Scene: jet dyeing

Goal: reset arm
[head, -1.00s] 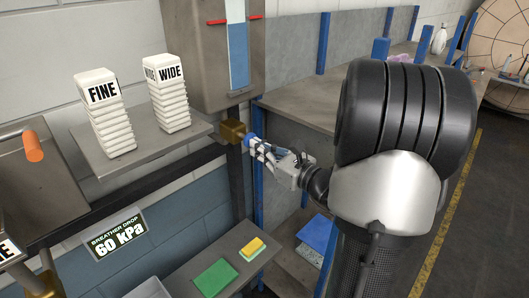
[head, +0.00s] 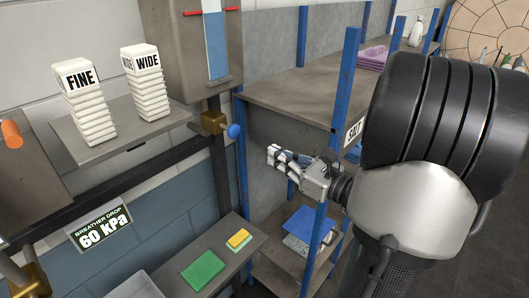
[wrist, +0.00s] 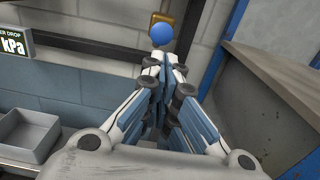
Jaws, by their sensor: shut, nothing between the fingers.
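My gripper (head: 273,153) is shut and empty in the head view, held in the air in front of the shelving and to the right of a blue knob. The wrist view shows its fingers (wrist: 163,75) together with nothing between them. The blue knob (head: 234,131) sits on a brass valve block (head: 212,122) below the tank with the blue sight strip. In the wrist view the blue knob (wrist: 162,34) appears just beyond the fingertips, in front of the brass block; in the head view there is a clear gap between them.
FINE (head: 86,105) and WIDE (head: 147,85) stacks stand on a grey shelf at left. A lower shelf holds green (head: 203,270) and yellow (head: 239,239) pads. Blue shelf posts (head: 345,80) stand close behind and beside my arm. A grey tray (wrist: 28,134) lies lower left.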

